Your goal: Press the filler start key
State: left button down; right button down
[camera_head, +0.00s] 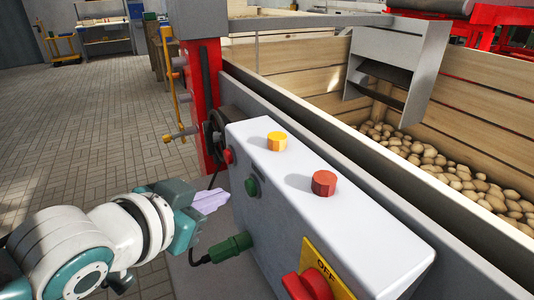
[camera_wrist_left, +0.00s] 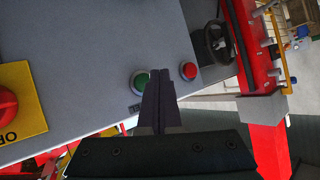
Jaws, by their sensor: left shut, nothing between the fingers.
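A grey control box (camera_head: 300,195) stands beside the wooden crate. Its side face carries a green button (camera_head: 252,187), which I take for the start key, and a red button (camera_head: 228,156). My left gripper (camera_head: 226,196) is shut and empty, its fingertips pointing at that face close to the green button. In the left wrist view the fingertips (camera_wrist_left: 160,78) partly cover the right edge of the green button (camera_wrist_left: 139,84), with the red button (camera_wrist_left: 189,71) to their right. I cannot tell whether they touch the face. My right gripper is out of view.
A yellow plate with a red rotary switch (camera_head: 309,287) sits at the box's near end. A green cable plug (camera_head: 231,247) sticks out below the green button. A red post (camera_head: 203,95) and handwheel (camera_head: 215,133) stand behind. Potatoes (camera_head: 420,154) lie in the crate.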

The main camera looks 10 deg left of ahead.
aim_at(250, 188)
pick_arm(q)
jog(key=shift+w+d, duration=0.45)
jog(key=shift+d, duration=0.2)
jog(key=shift+d, duration=0.1)
dwell(1.6)
jog(key=shift+w+d, duration=0.2)
jog(key=shift+w, duration=0.05)
